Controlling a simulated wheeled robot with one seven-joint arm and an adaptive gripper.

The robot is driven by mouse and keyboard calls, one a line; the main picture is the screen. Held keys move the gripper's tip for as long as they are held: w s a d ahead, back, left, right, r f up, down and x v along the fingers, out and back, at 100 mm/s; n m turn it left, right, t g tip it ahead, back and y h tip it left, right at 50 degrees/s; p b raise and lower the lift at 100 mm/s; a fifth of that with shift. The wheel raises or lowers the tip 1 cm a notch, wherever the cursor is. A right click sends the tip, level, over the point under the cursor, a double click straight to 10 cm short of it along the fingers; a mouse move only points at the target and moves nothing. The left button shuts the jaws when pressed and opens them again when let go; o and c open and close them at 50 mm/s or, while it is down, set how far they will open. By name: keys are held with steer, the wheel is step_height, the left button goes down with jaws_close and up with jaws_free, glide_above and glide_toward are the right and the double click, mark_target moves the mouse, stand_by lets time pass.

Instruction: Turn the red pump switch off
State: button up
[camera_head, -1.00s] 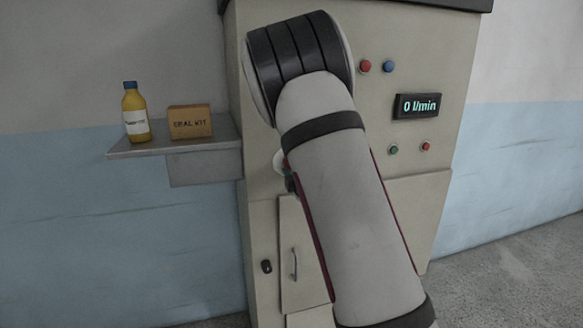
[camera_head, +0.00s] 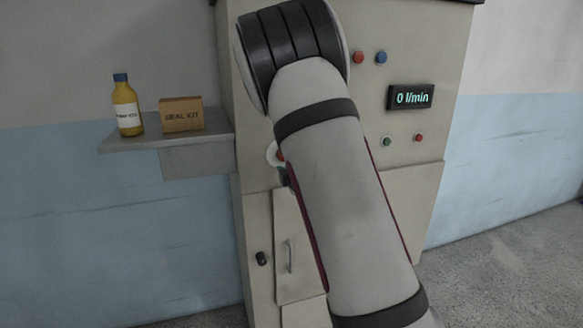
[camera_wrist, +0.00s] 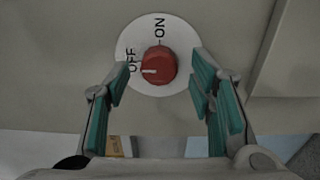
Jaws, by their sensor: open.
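The red pump switch (camera_wrist: 156,66) is a round knob on a white dial plate (camera_wrist: 168,26) marked OFF and ON. Its white pointer line points left in the wrist view, at about the OFF mark. My gripper (camera_wrist: 161,70) is open, with teal-padded fingers to the left and right of the knob. Both fingers look apart from the knob, and nothing is between them but the view of it. In the head view the switch (camera_head: 281,156) shows only partly, beside my arm, which hides the rest and my gripper. The display (camera_head: 411,97) reads 0 l/min.
A wall shelf (camera_head: 170,142) at left holds a yellow bottle (camera_head: 127,106) and a seal kit box (camera_head: 181,115). Bare floor shows at right.

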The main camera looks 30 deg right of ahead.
steer(key=v, duration=1.1)
steer(key=shift+r, duration=0.1)
steer(key=s+a+r+m+g+y, duration=0.1)
steer(key=s+a+m+g+y, duration=0.1)
steer(key=s+a+m+g, duration=0.4)
steer(key=s+a+r+m+g+y, duration=0.2)
steer(key=s+a+m+g, duration=0.4)
steer(key=s+a, duration=0.8)
steer(key=s+m+y, duration=0.1)
steer(key=s+m, duration=0.2)
steer(key=s, duration=0.4)
steer(key=shift+s+a+r, duration=0.2)
steer(key=shift+a, duration=0.2)
